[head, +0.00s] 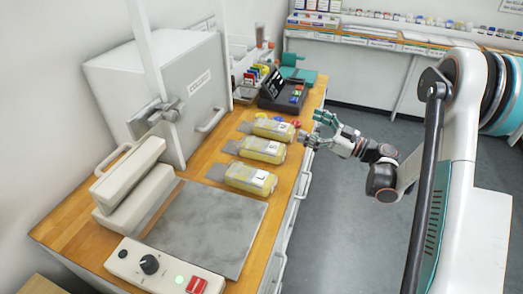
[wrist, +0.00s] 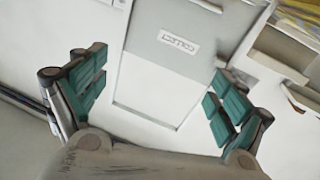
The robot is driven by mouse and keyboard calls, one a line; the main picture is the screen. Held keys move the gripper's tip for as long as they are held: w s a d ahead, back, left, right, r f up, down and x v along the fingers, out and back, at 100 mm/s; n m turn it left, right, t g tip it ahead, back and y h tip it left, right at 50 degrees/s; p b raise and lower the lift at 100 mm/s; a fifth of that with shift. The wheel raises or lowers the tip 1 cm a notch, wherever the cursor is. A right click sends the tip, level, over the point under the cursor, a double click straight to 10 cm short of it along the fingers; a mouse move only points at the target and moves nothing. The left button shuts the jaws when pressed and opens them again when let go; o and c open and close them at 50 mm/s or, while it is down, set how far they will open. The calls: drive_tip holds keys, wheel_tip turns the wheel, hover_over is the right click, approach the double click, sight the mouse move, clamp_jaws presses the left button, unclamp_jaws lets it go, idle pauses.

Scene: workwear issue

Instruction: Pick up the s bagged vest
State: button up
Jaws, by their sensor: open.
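Three clear bags with yellow vests lie in a row on the wooden counter: a far one (head: 272,129), a middle one (head: 260,150) and a near one (head: 248,179). Each has a white label, but the size print is too small to read surely, so I cannot tell which is the s bagged vest. My gripper (head: 316,130) is open and empty, just right of the far bag and near the counter's front edge. In the wrist view my gripper (wrist: 157,92) shows its teal finger pads spread wide, with no bag between them.
A grey-white cabinet (head: 205,85) stands behind the bags. A sealing device (head: 130,185), a grey mat (head: 212,225) and a control box (head: 160,268) with a red button are at the near end. A dark terminal (head: 283,90) stands beyond the bags. Floor right of the counter is clear.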

drive_tip(key=s+f+g, duration=0.4)
drive_tip(key=f, duration=0.6)
drive_tip(key=b, duration=0.2)
approach(270, 146)
drive_tip(key=shift+n, duration=0.4)
drive_tip(key=x, duration=0.5)
drive_tip(key=shift+f, duration=0.3)
drive_tip(key=b+x, duration=0.2)
drive_tip(key=x, duration=0.2)
drive_tip(key=shift+s+a, duration=0.1)
drive_tip(key=shift+a, duration=0.15)
drive_tip(key=shift+a+r, duration=0.1)
drive_tip(key=shift+a, duration=0.2)
drive_tip(key=c, duration=1.2)
